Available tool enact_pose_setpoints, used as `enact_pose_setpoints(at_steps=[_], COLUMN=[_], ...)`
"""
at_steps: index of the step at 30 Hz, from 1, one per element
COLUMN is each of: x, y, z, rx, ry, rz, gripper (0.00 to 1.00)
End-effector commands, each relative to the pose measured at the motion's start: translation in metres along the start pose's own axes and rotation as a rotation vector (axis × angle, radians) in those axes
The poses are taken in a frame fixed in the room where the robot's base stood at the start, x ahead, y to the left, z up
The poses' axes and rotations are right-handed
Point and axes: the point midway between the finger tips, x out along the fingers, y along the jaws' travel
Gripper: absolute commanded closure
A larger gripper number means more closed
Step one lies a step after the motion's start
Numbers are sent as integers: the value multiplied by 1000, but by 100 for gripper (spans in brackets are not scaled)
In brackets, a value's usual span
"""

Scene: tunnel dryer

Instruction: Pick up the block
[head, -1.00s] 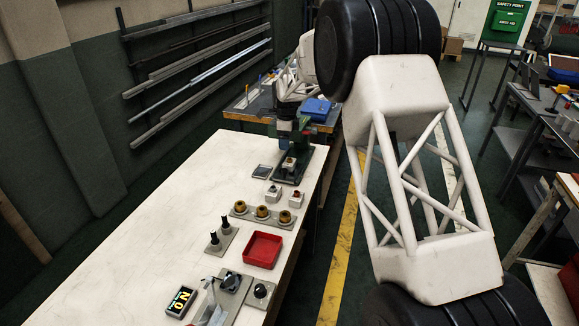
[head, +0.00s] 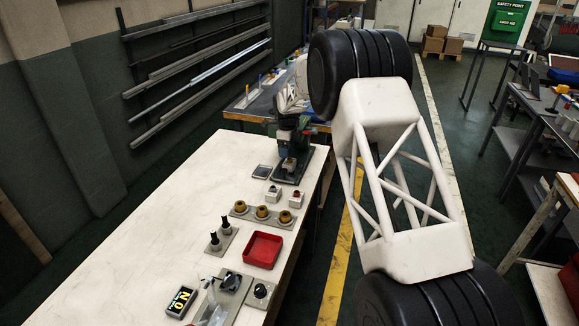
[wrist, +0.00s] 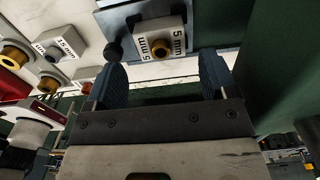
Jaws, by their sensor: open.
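A white block marked "5 mm" (wrist: 158,38) with a brass-coloured knob is at the top middle of the wrist view, on a blue-grey plate (wrist: 118,20). My gripper (wrist: 161,65) has two blue fingers spread apart with nothing held between them. The block shows just beyond and between the fingertips, apart from them as far as I can tell. In the head view the block (head: 290,164) sits on a dark green stand at the table's far end, partly hidden by my wrist. Two other white blocks (head: 273,194) (head: 297,193) stand nearer on the table.
A dark ball-ended knob (wrist: 114,50) is close to the left finger. A green upright surface (wrist: 285,70) fills the right of the wrist view. On the white table (head: 150,220) are a red tray (head: 262,251), yellow ring pieces (head: 262,212) and black handles (head: 215,240). The table's left side is clear.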

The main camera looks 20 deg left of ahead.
Motion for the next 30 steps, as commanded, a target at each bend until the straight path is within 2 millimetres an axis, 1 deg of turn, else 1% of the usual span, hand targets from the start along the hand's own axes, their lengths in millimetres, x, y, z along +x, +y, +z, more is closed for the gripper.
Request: enact_pose_setpoints(at_steps=[3, 6, 15, 19, 23, 30], x=[10, 14, 15, 19, 30, 56], y=[0, 0, 0, 0, 1, 1], z=[0, 0, 0, 0, -1, -2], rx=[0, 0, 0, 0, 0, 0], ry=[0, 0, 0, 0, 1, 0], rz=[0, 0, 0, 1, 1, 1], gripper=[21, 21, 21, 21, 21, 21])
